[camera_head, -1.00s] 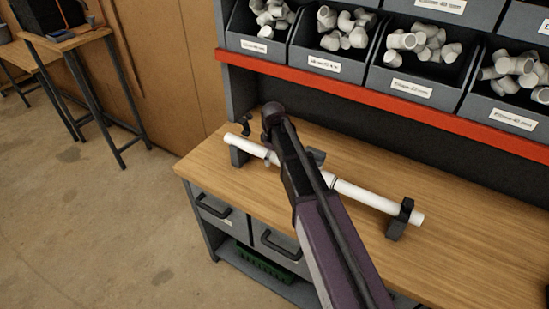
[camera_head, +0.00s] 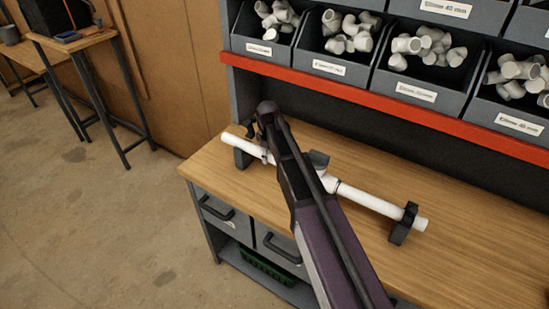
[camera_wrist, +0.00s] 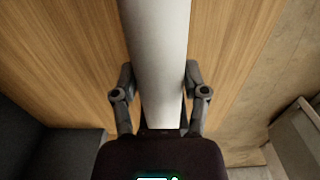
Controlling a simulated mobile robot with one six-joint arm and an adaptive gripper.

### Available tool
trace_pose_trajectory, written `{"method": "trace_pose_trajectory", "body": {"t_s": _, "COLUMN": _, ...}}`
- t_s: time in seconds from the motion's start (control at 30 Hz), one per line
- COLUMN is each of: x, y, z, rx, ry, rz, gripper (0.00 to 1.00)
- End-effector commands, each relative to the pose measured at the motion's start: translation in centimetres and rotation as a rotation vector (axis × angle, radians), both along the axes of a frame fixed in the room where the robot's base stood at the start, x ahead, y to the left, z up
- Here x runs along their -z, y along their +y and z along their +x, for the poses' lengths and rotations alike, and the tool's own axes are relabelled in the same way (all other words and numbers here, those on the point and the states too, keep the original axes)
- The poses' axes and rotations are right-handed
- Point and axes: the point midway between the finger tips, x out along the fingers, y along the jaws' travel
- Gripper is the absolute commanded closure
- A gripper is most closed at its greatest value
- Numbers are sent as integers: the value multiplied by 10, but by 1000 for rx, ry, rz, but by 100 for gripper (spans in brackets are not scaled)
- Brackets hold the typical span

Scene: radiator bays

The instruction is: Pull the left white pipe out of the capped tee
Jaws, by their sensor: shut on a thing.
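The left white pipe (camera_head: 237,143) lies across the bench, its free end sticking out past the left black holder (camera_head: 250,129). In the wrist view, the pipe (camera_wrist: 158,50) runs between the two fingers of my gripper (camera_wrist: 158,80), which is shut on it. In the head view my arm crosses over the pipe and hides most of the grip. The tee (camera_head: 330,182) shows partly just right of my arm, with its grey cap (camera_head: 319,159) behind. The joint between left pipe and tee is hidden. The right white pipe (camera_head: 370,202) runs from the tee to the right black holder (camera_head: 404,223).
Grey bins of white fittings (camera_head: 420,60) stand above a red shelf edge (camera_head: 390,95) behind the bench (camera_head: 460,245). Drawers (camera_head: 218,213) are below. Open floor (camera_head: 90,220) lies to the left, with a side table (camera_head: 85,40) beyond.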

Motion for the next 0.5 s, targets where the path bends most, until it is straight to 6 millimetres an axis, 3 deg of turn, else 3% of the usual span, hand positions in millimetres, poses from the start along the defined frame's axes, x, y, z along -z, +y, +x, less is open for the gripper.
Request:
{"method": "trace_pose_trajectory", "body": {"t_s": 0.13, "x": 0, "y": 5, "z": 1, "rx": -4, "ry": -4, "rz": 11, "gripper": 100}}
{"method": "trace_pose_trajectory", "body": {"t_s": 0.17, "x": 0, "y": 5, "z": 1, "rx": -4, "ry": -4, "rz": 11, "gripper": 37}}
{"method": "trace_pose_trajectory", "body": {"t_s": 0.27, "x": 0, "y": 5, "z": 1, "rx": -4, "ry": -4, "rz": 9, "gripper": 7}}
{"method": "trace_pose_trajectory", "body": {"t_s": 0.5, "x": 0, "y": 2, "z": 1, "rx": -2, "ry": -3, "rz": 6, "gripper": 7}}
